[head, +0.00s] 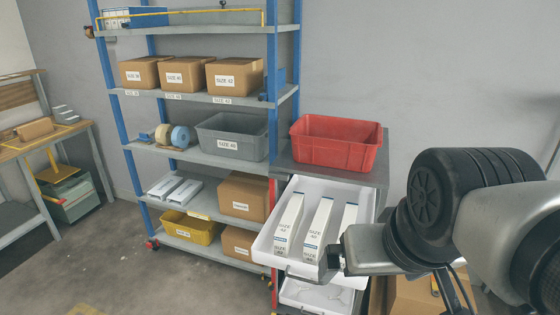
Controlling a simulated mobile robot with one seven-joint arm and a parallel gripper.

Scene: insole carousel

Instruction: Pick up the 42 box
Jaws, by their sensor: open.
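Several slim white boxes stand leaning in a white tray (262,246) in the lower middle. The left one (288,228) carries a size label that looks like 42, and the middle one (318,232) has a similar label; the small digits are hard to read. A right one (347,217) is partly behind my gripper. A brown carton (234,76) labelled SIZE 42 sits at the right of the upper-middle shelf. My gripper (332,260) is at the tray's right front, close to the right white box; it is open, and its fingertips are partly hidden.
A red bin (335,143) stands on the grey top behind the tray. The blue-framed shelf at left holds more cartons (184,74), a grey bin (231,136) and a yellow bin (190,229). A workbench (40,143) stands far left. Floor before the shelf is clear.

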